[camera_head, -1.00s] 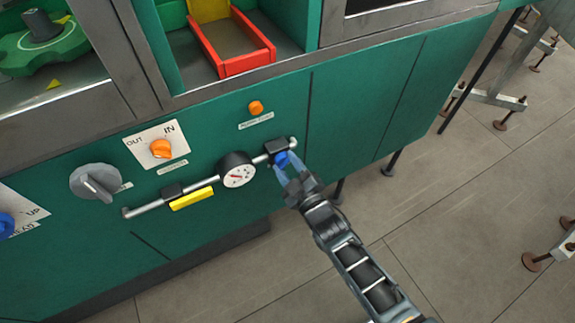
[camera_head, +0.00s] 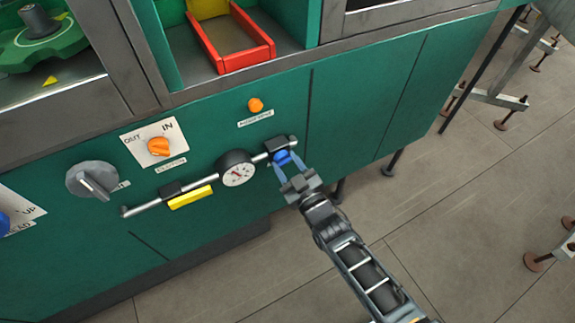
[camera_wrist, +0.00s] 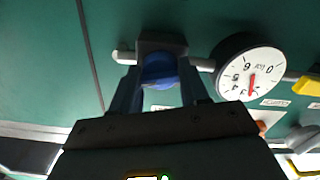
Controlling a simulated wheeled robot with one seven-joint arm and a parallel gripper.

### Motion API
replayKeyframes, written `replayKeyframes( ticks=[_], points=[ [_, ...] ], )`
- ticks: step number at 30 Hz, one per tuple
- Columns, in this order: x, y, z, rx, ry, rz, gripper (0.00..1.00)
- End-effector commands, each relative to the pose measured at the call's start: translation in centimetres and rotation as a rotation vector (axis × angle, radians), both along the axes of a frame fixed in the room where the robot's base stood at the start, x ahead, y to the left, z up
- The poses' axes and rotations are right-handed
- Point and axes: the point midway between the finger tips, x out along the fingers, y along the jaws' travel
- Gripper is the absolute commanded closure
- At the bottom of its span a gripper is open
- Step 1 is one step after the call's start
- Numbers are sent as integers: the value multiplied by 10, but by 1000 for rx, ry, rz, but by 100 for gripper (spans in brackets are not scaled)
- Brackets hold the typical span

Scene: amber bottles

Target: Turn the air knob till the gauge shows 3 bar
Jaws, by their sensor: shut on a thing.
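The air knob (camera_head: 282,157) is blue and sits at the right end of a metal pipe on the green panel. My gripper (camera_head: 284,163) is shut on the knob, with a blue finger on either side. The knob also shows between the fingers in the wrist view (camera_wrist: 159,70). The round white gauge (camera_head: 238,175) with a black rim is on the same pipe, left of the knob. In the wrist view the gauge (camera_wrist: 250,74) appears upside down, and its red needle points down in the picture. The small numbers are too blurred to read the pressure surely.
A yellow lever (camera_head: 191,198) lies along the pipe left of the gauge. An orange button (camera_head: 256,105) is above, and an orange IN/OUT knob (camera_head: 160,147) and a grey rotary knob (camera_head: 92,180) are further left. The panel right of the air knob is bare.

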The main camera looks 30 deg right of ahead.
Motion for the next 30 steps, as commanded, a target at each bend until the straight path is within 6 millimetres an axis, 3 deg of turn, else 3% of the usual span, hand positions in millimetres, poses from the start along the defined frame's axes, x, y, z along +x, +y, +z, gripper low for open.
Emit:
replayKeyframes(
  ticks=[15,30],
  points=[
    [1,1,0,376,-3,2,86],
    [1,1,1,470,-2,0,86]
  ],
)
